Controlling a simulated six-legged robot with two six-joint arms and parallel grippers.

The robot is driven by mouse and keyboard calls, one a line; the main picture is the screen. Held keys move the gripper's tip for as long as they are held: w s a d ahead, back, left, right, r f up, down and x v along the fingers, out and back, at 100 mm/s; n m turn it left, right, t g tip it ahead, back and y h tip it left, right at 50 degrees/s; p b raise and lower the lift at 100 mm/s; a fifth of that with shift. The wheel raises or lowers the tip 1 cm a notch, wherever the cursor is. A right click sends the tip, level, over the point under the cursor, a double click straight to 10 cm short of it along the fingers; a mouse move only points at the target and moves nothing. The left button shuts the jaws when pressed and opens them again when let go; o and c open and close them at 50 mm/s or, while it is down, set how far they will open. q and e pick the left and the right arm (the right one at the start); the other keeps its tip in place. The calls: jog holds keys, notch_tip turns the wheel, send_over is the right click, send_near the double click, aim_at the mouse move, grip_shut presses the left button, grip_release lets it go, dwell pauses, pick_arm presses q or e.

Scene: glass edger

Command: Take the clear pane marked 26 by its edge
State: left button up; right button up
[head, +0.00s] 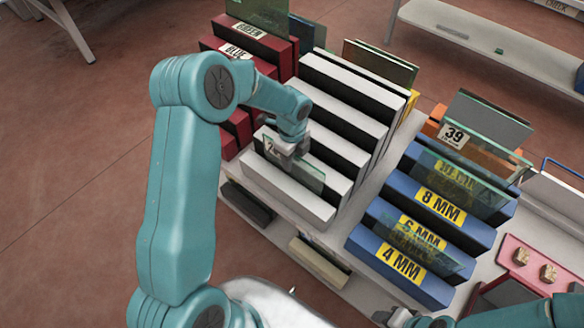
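The clear pane (311,176), faintly green, stands in the front slot of the white stepped rack (290,192). Its label (271,150) shows a 2; the gripper hides the rest of the number. My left gripper (289,150) is at the pane's top edge, with its fingers over it beside the label. Whether the fingers are closed on the glass cannot be told. My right gripper (412,319) shows only partly at the bottom edge, away from the pane, and its opening is unclear.
Blue racks marked 4 MM (402,265) and 8 MM (440,205) hold panes on the right. Dark red racks marked BLUE and GREEN (249,30) stand behind left. A pane labelled 39 (454,135) stands at back right. A pink tray (510,246) lies right.

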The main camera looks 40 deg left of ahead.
pick_arm(q)
grip_shut()
dwell(1.4)
